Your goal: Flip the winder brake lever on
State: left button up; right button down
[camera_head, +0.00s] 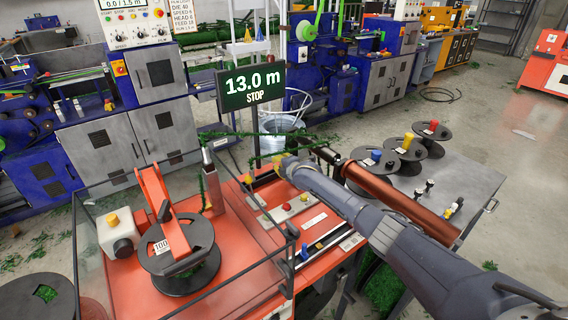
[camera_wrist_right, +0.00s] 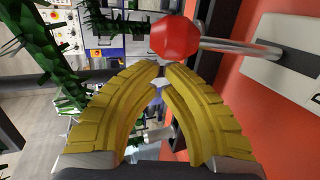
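A lever with a red knob (camera_wrist_right: 178,38) on a metal rod (camera_wrist_right: 240,47) shows in the right wrist view. The rod runs to a grey plate (camera_wrist_right: 285,40) on an orange panel. My right gripper (camera_wrist_right: 163,68) has its yellow fingers curved together, tips almost touching, with nothing held between them. The knob is just beyond the tips; I cannot tell whether they touch. In the head view, the right gripper (camera_head: 280,160) is above the orange machine's panel. The lever is not clearly visible there. My left gripper is out of view.
A black spool (camera_head: 205,240) under an orange arm (camera_head: 163,195) sits inside a clear guard at left. A display (camera_head: 250,87) reads 13.0 m STOP.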

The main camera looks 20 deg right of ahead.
jog(key=shift+s+d+r, duration=0.2)
jog(key=shift+s+d, duration=0.1)
jog(key=shift+d, duration=0.2)
jog(key=shift+s+d+r, duration=0.15)
jog(key=shift+s+d, duration=0.15)
jog(key=shift+d, duration=0.2)
